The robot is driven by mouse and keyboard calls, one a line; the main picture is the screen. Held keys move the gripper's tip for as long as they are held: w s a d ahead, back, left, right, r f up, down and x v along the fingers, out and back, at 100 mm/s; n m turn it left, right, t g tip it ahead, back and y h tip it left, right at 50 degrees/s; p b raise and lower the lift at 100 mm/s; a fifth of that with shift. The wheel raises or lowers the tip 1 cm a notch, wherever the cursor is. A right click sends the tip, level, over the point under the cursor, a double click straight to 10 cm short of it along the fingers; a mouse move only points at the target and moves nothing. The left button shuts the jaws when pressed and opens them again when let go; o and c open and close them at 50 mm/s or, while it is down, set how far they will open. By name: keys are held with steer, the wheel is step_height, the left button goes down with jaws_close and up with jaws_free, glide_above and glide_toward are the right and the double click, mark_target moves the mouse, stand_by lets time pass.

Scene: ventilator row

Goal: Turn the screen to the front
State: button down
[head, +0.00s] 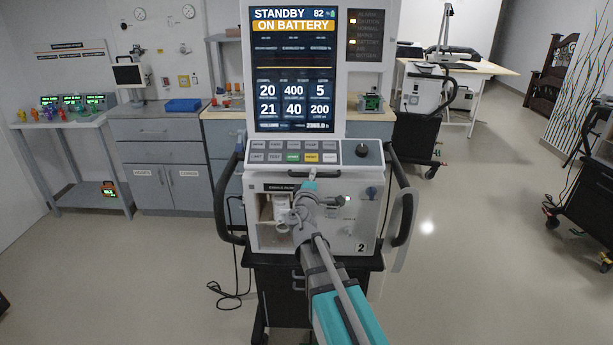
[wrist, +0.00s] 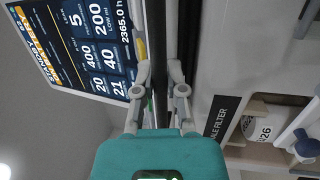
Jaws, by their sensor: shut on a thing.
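The ventilator's screen (head: 293,70) stands upright above its button panel (head: 305,151) and faces me nearly straight on, showing "STANDBY" and "ON BATTERY". In the wrist view the screen (wrist: 85,50) appears turned on its side at the upper left. My gripper (head: 310,180) is at the front of the ventilator, just below the button panel. It is shut on the handle bar (head: 331,173) under the panel's front edge. In the wrist view my gripper (wrist: 160,80) has a finger on each side of the bar; the exact contact is partly hidden.
The ventilator body (head: 360,215) has side handles (head: 226,200) and stands on a dark cart (head: 285,300). A cable (head: 232,294) lies on the floor at left. Other ventilators stand at right, a grey cabinet (head: 165,180) at left.

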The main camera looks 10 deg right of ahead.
steer(key=shift+a, duration=0.15)
steer(key=c, duration=1)
jaws_free()
steer(key=shift+a, duration=0.1)
steer(key=shift+o, duration=0.2)
